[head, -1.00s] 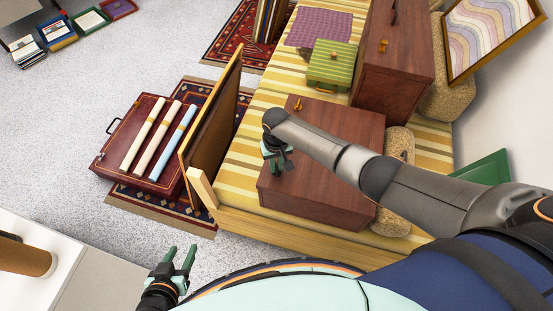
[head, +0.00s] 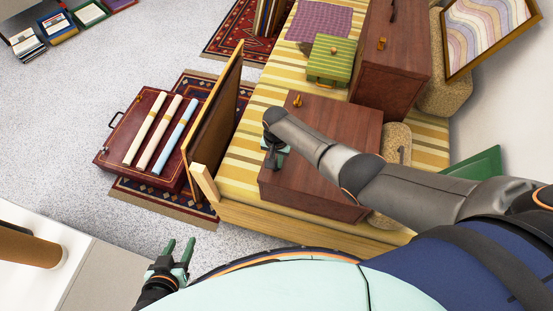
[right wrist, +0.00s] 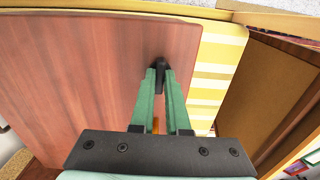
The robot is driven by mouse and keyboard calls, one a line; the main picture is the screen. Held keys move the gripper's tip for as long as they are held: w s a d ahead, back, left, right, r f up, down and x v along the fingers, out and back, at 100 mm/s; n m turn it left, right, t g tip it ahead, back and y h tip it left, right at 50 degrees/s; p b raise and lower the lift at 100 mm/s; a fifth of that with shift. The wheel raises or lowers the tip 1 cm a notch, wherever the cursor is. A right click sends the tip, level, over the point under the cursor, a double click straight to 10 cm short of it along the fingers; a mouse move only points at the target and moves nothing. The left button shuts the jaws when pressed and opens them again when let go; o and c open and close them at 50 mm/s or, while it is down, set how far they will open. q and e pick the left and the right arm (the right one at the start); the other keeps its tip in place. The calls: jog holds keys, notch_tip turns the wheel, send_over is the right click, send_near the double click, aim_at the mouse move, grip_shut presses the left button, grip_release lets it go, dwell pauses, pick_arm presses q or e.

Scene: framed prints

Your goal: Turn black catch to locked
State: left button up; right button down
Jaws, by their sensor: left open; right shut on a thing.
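The black catch (right wrist: 160,76) stands near the edge of a reddish-brown wooden top (right wrist: 95,65) in the right wrist view. My right gripper (right wrist: 160,80) is shut on it, with a green finger on each side. The same brown box (head: 335,135) lies on the striped bed in the head view, where my wrist hides the catch. A brass catch (head: 297,101) sits at the box's far end; part of it shows between my fingers in the right wrist view (right wrist: 156,125). My left gripper (head: 181,246) is open and empty, low at the left, away from the box.
A red case (head: 117,151) with rolled prints lies on the rug. A green striped case (head: 331,60) and a taller brown box (head: 391,58) stand behind.

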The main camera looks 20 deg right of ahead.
jog(key=shift+w, duration=0.1)
jog(key=c, duration=0.9)
grip_release()
notch_tip(320, 180, up, 13)
jog(key=p, duration=0.5)
jog(key=shift+f, duration=0.2)
jog(key=s+f+n+t+y, duration=0.2)
jog(key=s+f+n+t, duration=0.2)
jog(key=s+f, duration=0.45)
jog(key=s+d+r+n+t, duration=0.3)
jog(key=s+r+n+t, duration=0.2)
jog(key=s+r, duration=0.3)
jog(key=s, duration=0.2)
jog(key=shift+s, duration=0.35)
